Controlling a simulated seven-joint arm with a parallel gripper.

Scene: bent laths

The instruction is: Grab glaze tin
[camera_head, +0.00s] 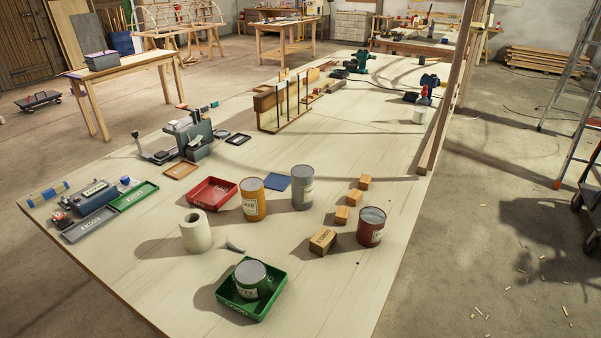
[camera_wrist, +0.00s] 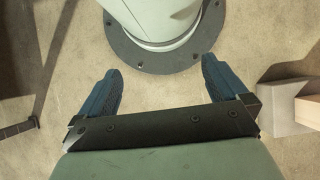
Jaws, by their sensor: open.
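The glaze tin looks to be the orange tin (camera_head: 253,203) in the head view. It stands upright on the workbench (camera_head: 330,300) with a grey lid, and its label seems to end in "AZE". A grey tin (camera_head: 302,190) stands to its right and a red tin (camera_head: 371,229) farther right. A green tin (camera_head: 250,280) stands in a green tray (camera_head: 223,297) at the front. My gripper (camera_wrist: 160,66) shows only in the wrist view. Its two blue fingers are apart with nothing between them, over bare floor and my base, away from the tins.
A red tray (camera_head: 210,193) lies left of the orange tin, a blue flat square (camera_head: 277,182) behind it. A white roll (camera_head: 195,232) stands at its front left. Wooden blocks (camera_head: 342,214) lie between grey and red tins. The bench front right is clear.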

